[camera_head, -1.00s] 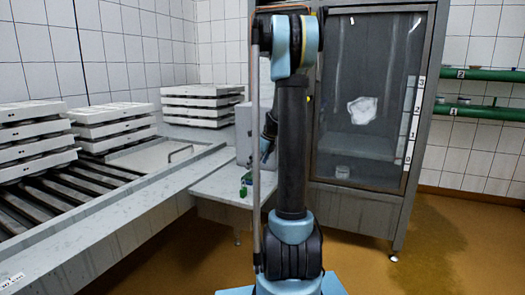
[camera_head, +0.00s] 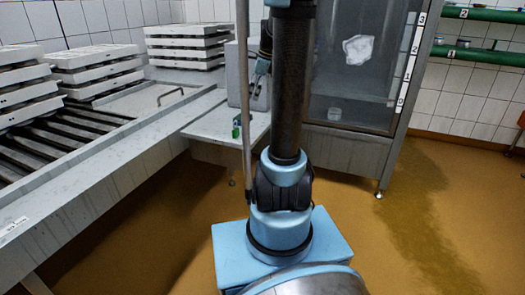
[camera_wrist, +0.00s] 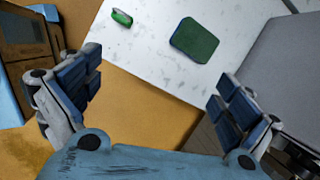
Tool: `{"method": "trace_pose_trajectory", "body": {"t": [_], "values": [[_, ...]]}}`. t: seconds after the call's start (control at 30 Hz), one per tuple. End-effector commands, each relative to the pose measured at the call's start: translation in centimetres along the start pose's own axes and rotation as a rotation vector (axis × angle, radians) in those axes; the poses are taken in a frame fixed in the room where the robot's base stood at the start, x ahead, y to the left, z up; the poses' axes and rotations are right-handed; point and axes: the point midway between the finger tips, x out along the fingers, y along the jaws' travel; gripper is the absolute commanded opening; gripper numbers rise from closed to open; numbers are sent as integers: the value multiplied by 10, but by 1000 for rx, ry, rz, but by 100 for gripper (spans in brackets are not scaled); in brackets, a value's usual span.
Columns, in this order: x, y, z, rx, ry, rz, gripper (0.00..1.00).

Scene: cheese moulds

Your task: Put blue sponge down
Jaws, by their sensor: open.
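A flat square sponge (camera_wrist: 195,41), green on top with a dark blue edge, lies on the white worktop (camera_wrist: 150,45) in the wrist view. My gripper (camera_wrist: 160,78) is open and empty, its two fingers wide apart. The sponge is beyond the fingertips, nearer the right finger, and not touched. In the head view my gripper (camera_head: 259,80) hangs above the back of the worktop, partly beside my arm. The sponge cannot be made out clearly there.
A small green object (camera_wrist: 122,18) lies left of the sponge; green also shows on the worktop in the head view (camera_head: 236,131). A grey box (camera_wrist: 284,65) stands to the right. Stacked white moulds (camera_head: 186,45) and a glass-door cabinet (camera_head: 345,90) are behind. Floor at right is clear.

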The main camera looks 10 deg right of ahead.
Motion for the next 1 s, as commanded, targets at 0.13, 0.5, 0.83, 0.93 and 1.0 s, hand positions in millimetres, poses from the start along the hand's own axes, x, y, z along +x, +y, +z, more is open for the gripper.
{"method": "trace_pose_trajectory", "body": {"t": [0.13,0.5,0.83,0.93,1.0], "values": [[-2,55,-2,-246,35,5,98],[9,176,-24,-870,120,44,98],[41,272,-62,-1426,186,115,98],[54,296,-75,-1587,203,144,98],[62,310,-83,-1685,212,162,98]]}}
